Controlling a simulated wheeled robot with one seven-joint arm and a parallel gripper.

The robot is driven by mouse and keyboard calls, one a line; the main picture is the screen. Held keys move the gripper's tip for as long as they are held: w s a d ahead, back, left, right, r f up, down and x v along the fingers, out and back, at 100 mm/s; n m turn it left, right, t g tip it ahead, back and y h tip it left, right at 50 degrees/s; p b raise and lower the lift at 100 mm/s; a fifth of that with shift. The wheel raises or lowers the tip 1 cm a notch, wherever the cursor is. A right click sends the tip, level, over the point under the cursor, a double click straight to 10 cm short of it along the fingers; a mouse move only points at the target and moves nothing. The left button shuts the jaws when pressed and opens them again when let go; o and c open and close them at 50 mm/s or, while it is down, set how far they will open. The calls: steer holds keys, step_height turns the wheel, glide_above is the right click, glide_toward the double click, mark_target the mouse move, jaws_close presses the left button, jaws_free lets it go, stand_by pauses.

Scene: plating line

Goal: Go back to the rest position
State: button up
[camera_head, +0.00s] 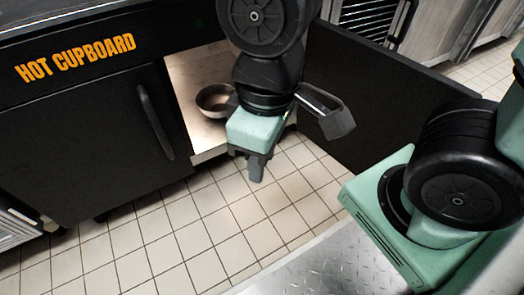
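My gripper (256,168) hangs from my arm near the middle of the head view, pointing down over the tiled floor, in front of the open side of the hot cupboard (90,130). Its fingers look close together, but I cannot tell whether they are open or shut. I see nothing held in them. A metal bowl (213,101) sits on the cupboard's inner shelf (196,70), to the left of my gripper. The bowl's right side is hidden behind my arm.
The cupboard's right door (380,90) stands open, reaching to the right behind my arm, with its handle (325,108) close to my wrist. The left door is closed, with a handle (156,122). Tiled floor (180,235) is clear in front. Metal units stand at the back right.

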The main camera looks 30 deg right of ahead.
step_height(320, 180, up, 53)
steer(key=p, duration=5.3)
